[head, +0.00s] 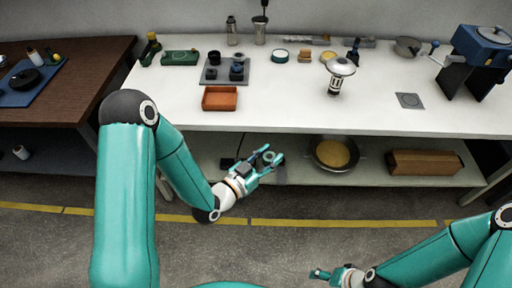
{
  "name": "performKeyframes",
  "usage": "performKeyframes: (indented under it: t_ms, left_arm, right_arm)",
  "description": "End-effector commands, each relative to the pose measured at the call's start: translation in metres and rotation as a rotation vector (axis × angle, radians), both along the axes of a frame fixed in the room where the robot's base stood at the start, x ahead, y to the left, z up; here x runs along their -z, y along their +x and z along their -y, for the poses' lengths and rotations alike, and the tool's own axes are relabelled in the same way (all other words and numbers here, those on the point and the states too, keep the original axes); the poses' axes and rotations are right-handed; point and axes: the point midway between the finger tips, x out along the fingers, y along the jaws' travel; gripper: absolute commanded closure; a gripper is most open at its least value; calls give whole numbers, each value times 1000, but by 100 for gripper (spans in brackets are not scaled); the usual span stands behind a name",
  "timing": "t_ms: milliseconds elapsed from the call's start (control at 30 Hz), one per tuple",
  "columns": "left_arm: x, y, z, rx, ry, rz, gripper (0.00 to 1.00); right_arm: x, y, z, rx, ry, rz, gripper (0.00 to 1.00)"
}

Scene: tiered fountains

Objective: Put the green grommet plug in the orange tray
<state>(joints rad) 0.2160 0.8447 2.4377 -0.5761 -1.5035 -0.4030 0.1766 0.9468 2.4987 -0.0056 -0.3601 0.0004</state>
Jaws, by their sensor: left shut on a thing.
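The orange tray (220,107) sits near the front edge of the white table and looks empty. My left gripper (272,159) is in front of the table, below its front edge and to the right of the tray. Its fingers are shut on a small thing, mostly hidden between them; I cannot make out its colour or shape. I cannot pick out the green grommet plug for sure elsewhere. My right gripper (320,275) is low at the bottom of the view, over the floor, far from the tray; its finger opening is unclear.
Behind the tray stand a grey board (209,74) with dark parts and a green tray (182,58). A metal mushroom-shaped thing (342,67) stands to the right. The lower shelf holds a bowl (333,154) and a brown box (425,162). The table front between is clear.

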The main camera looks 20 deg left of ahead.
Motion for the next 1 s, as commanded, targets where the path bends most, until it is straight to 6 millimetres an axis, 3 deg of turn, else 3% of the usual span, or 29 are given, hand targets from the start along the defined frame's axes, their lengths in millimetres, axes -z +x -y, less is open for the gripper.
performKeyframes:
  t_ms: [300, 500, 767, 867, 1000]
  left_arm:
    - [-1, -11, 70, 428, 3, 5, 100]
    - [-1, -17, 100, 612, 2, 3, 100]
    - [-1, -20, 113, 692, 0, 1, 100]
    - [-1, -20, 113, 694, 0, 1, 100]
    - [-1, -20, 113, 693, 0, 1, 100]
  right_arm:
    - [0, 0, 0, 0, 0, 0, 23]
    - [0, 0, 0, 0, 0, 0, 23]
    - [0, 10, -3, -29, 3, 8, 28]
    - [1, 28, -11, -89, 7, 21, 28]
    - [-3, 68, -23, -229, 4, 46, 28]
